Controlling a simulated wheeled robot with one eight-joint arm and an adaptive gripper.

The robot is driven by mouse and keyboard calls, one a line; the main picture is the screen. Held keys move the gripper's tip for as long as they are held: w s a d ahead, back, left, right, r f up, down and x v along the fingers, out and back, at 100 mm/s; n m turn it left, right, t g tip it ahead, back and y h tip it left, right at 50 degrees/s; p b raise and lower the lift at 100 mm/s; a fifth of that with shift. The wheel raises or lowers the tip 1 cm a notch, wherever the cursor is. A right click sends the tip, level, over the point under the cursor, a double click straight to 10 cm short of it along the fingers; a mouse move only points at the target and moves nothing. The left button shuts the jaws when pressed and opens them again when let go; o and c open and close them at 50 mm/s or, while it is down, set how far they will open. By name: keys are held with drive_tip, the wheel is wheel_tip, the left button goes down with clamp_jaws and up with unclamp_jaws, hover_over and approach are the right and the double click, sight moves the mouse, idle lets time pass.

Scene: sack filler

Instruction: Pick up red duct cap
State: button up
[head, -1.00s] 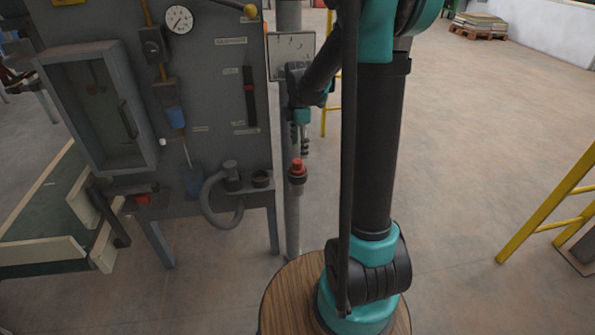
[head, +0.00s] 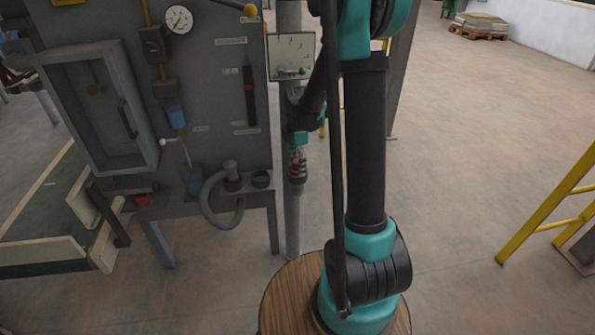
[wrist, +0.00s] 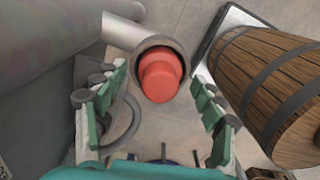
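The red duct cap (wrist: 160,76) sits at the mouth of a grey pipe end in the wrist view. In the head view the cap (head: 297,168) shows small on the upright grey pipe (head: 292,222), partly hidden by my gripper. My gripper (wrist: 160,84) is open, with one green-and-grey finger on each side of the cap in the wrist view. Gaps show between the fingers and the cap. In the head view my gripper (head: 299,157) is right at the cap, but its fingertips are hard to make out.
A grey cabinet (head: 215,75) with a gauge (head: 179,20), a glass-fronted door and a curved hose (head: 214,205) stands left of the pipe. A small white panel (head: 291,56) is fixed above the cap. A yellow rail (head: 546,222) stands at right; the floor between is clear.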

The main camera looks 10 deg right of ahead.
drive_tip(key=c, duration=1.1)
